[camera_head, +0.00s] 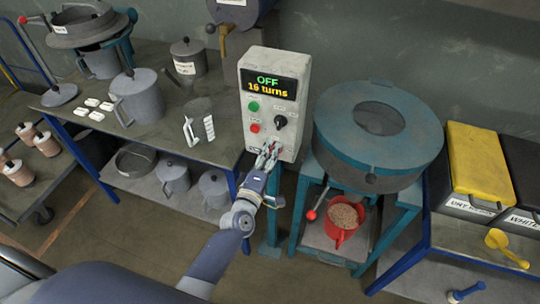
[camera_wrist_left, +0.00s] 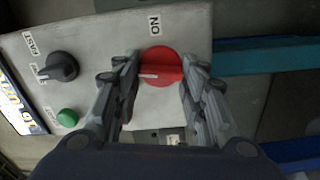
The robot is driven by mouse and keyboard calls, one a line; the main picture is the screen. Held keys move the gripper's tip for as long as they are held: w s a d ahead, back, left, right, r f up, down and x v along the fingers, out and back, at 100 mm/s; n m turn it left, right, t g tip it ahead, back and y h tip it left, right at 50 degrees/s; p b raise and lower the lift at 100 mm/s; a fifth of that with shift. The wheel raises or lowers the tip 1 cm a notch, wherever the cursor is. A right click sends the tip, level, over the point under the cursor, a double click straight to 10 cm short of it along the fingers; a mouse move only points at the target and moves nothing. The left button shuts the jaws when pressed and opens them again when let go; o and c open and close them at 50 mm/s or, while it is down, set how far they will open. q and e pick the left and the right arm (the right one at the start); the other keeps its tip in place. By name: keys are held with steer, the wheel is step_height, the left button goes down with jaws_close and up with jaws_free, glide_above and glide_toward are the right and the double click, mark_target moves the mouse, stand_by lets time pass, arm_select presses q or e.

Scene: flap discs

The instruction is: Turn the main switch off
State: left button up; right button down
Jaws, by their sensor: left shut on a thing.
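The grey control box (camera_head: 272,75) has a display (camera_head: 268,88) reading "OFF" and what looks like "16 turns". The main switch is a red round knob (camera_wrist_left: 160,66) in the left wrist view. Its white mark points left there, towards the display side, and an "ON" label is printed above it. My left gripper (camera_head: 269,151) is at the lower front of the box. It also shows in the left wrist view (camera_wrist_left: 160,72), with its fingers shut on either side of the red knob. The fingers hide the knob in the head view. My right gripper is not in view.
A green button (camera_head: 253,106), a red button (camera_head: 255,127) and a black knob (camera_head: 280,121) sit just above my fingers. A teal round machine (camera_head: 411,155) stands close on the right. A bench (camera_head: 228,142) with jugs is on the left.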

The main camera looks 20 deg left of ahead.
arm_select(q)
steer(key=shift+f+n, duration=0.1)
steer(key=shift+n, duration=1)
steer(key=o, duration=1)
steer(key=shift+o, duration=0.2)
steer(key=shift+s, duration=0.1)
steer(key=s, duration=1.2)
steer(key=shift+a, duration=0.2)
steer(key=shift+w, duration=0.1)
